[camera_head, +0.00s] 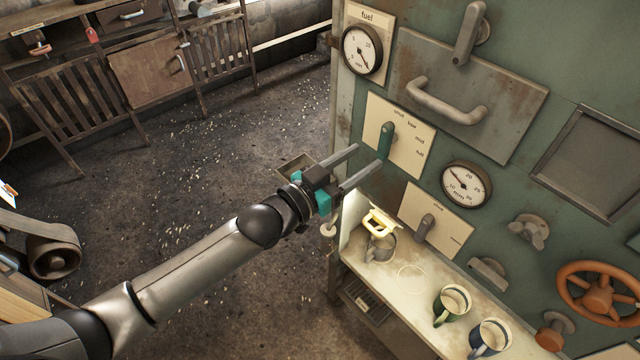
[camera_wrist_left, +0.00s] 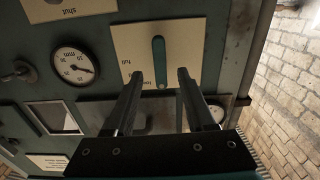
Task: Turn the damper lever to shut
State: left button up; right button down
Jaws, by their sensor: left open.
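A teal lever (camera_head: 386,140) stands on a cream plate (camera_head: 410,155) marked shut, low, mid and full, on the green panel. It points up towards the shut and low marks. My left gripper (camera_head: 367,155) is open, its fingertips close to the lever's lower end. In the left wrist view, the teal lever (camera_wrist_left: 159,62) shows between the two fingertips (camera_wrist_left: 160,75), and the gripper is not closed on it. Whether a finger touches it I cannot tell. A second plate marked shut, lower down, carries a grey lever (camera_head: 426,228). My right gripper is not in view.
A grey door handle (camera_head: 446,103) juts out above the plate, and a round gauge (camera_head: 466,184) sits to its right. Open floor lies left of the panel.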

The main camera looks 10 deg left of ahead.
pick_arm(q)
jog(key=v, duration=1)
jog(key=shift+s+b, duration=0.15)
jog(key=shift+b, duration=0.25)
